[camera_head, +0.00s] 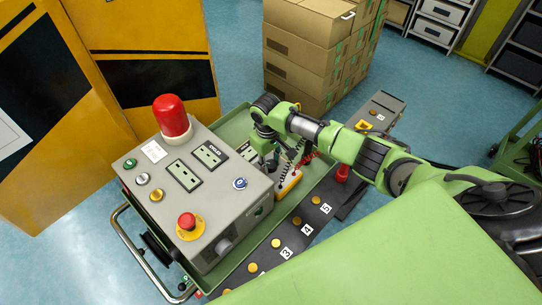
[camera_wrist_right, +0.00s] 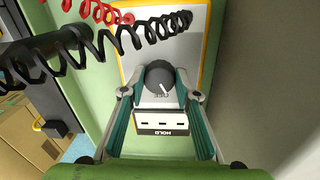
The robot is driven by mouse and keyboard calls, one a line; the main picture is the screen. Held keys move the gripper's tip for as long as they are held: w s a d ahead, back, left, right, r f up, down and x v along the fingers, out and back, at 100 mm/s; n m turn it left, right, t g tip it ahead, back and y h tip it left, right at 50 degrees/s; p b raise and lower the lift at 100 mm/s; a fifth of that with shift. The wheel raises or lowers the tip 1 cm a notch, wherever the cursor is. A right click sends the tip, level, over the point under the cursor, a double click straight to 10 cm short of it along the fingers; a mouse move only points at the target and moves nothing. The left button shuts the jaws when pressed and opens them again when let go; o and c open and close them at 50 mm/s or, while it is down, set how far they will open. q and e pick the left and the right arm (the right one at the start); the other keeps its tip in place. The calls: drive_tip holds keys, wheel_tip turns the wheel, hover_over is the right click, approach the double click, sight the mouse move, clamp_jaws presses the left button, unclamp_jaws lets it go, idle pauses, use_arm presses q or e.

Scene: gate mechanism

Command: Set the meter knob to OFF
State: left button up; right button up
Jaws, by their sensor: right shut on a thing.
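The meter (camera_head: 288,186) is a white-faced unit with a yellow edge, lying in the green tray beside the grey control box. In the right wrist view its dark round knob (camera_wrist_right: 159,76) has a white pointer line aimed down and slightly right. Below the knob is a display (camera_wrist_right: 162,121) showing dashes above an upside-down HOLD label. My right gripper (camera_wrist_right: 160,92) is shut on the knob, one finger on each side; small gaps seem to show in this view. The OFF mark cannot be made out. My left gripper is not in view.
Black and red coiled leads (camera_wrist_right: 105,12) cross the meter's upper part. The grey box (camera_head: 205,215) carries a red beacon (camera_head: 172,115) and buttons. A dark strip with numbered yellow buttons (camera_head: 285,252) runs alongside the tray. Cardboard boxes (camera_head: 305,60) stand behind.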

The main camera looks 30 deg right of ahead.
drive_tip(key=m+p, duration=0.2)
drive_tip(key=m, duration=0.1)
drive_tip(key=shift+a+r, duration=0.1)
drive_tip(key=shift+r, duration=0.05)
drive_tip(key=shift+w+m+p, duration=0.1)
drive_tip(key=shift+m+p, duration=0.5)
drive_tip(key=shift+m, duration=0.6)
drive_tip(key=o, duration=1.1)
drive_tip(key=r, duration=1.1)
drive_tip(key=shift+w+a+r, duration=0.15)
drive_tip(key=shift+a+r, duration=0.15)
drive_tip(key=shift+r, duration=0.05)
